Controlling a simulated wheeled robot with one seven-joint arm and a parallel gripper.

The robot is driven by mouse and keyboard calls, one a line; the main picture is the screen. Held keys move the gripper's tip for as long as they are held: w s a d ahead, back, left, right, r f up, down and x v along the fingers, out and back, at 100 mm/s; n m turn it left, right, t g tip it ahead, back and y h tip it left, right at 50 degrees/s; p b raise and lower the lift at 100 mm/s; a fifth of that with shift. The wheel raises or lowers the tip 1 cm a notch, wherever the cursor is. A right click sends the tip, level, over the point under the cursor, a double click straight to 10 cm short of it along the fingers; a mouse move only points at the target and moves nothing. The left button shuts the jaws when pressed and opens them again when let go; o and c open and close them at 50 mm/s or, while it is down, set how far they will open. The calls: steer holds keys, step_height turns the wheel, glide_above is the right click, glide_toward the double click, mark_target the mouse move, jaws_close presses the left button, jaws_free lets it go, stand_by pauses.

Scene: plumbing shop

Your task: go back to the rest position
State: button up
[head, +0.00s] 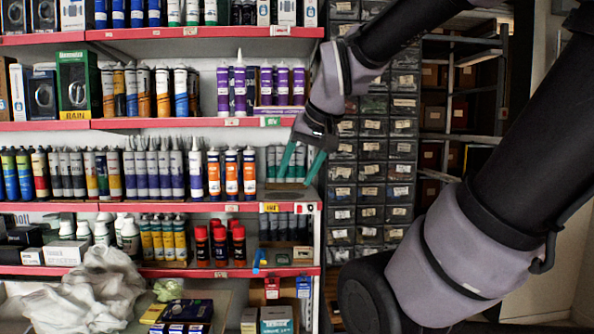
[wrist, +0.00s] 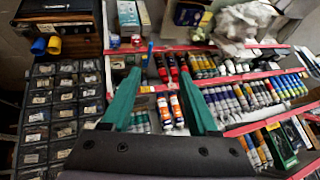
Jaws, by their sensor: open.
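My gripper (head: 300,164) is open, with its two green fingers apart and pointing down in the head view. It hangs in front of the right end of the red-edged shelving. In the wrist view my gripper (wrist: 160,88) has nothing between its fingers. Orange-and-white tubes (head: 231,173) stand on the shelf left of the gripper. These tubes also show beyond the fingers in the wrist view (wrist: 170,108). I cannot tell the gap between the fingertips and the shelf goods.
Red-edged shelves (head: 170,125) hold several rows of tubes and boxes. A drawer cabinet (head: 372,150) stands right of them, close behind my arm. White crumpled plastic (head: 95,290) and boxes lie at lower left. A metal rack (head: 460,95) stands farther right.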

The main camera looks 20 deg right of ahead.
steer(key=shift+s+a+r+m+y, duration=0.15)
steer(key=shift+s+a+y, duration=0.15)
steer(key=shift+s, duration=0.4)
steer(key=shift+s+a+r+m+y, duration=0.2)
steer(key=shift+s+a, duration=0.15)
steer(key=shift+s, duration=0.3)
stand_by(0.3)
